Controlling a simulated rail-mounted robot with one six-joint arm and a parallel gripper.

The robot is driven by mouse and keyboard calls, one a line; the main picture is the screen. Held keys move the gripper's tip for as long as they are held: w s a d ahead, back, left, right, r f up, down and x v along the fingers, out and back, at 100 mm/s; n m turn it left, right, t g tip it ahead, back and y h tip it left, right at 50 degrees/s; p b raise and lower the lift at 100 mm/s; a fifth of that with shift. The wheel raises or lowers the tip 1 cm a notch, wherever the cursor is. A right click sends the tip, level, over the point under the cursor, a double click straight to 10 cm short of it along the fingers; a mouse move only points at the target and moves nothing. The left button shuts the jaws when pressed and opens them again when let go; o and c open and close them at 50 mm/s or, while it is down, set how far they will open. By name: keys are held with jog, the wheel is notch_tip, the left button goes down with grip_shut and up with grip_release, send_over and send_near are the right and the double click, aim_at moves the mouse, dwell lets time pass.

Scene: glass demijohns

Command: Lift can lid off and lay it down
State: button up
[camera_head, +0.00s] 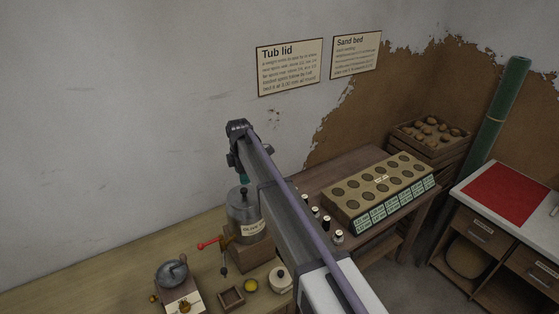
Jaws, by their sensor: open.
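A grey metal can (242,215) with a pale label stands on a brown wooden block (249,252) on the workbench, left of my arm. Its lid (237,199) is on top, with a small dark knob in the middle. My gripper (243,182) is open and points down just above the knob. Only a little of its teal end shows below my dark wrist. I cannot tell whether it touches the knob or whether the knob is between the fingers. My arm covers the can's right edge.
A red-handled tool (208,244), a small wooden tray (231,298), a yellow round item (251,286) and a cream lidded pot (281,280) stand near the block. A grey device (172,273) is at front left. A holed box (378,190) stands right. The left bench is clear.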

aim_at(244, 189)
jog(key=w+n, duration=0.1)
jog(key=w+d+f+n, duration=0.1)
jog(key=n, duration=0.1)
jog(key=shift+d+f, duration=0.1)
jog(key=shift+d, duration=0.2)
jog(key=s+a+n, duration=0.2)
jog(key=shift+s+a+b, duration=0.2)
jog(key=shift+a+b, duration=0.1)
jog(key=shift+a, duration=0.1)
jog(key=shift+w+d+f+b, duration=0.45)
jog(key=shift+d+f+b, duration=0.05)
jog(key=shift+d+f, duration=0.1)
notch_tip(244, 189, down, 6)
jog(key=b, duration=0.6)
jog(key=shift+s+a+f, duration=0.1)
jog(key=shift+f, duration=0.1)
jog(key=shift+s+r, duration=0.1)
jog(key=shift+r, duration=0.2)
grip_shut()
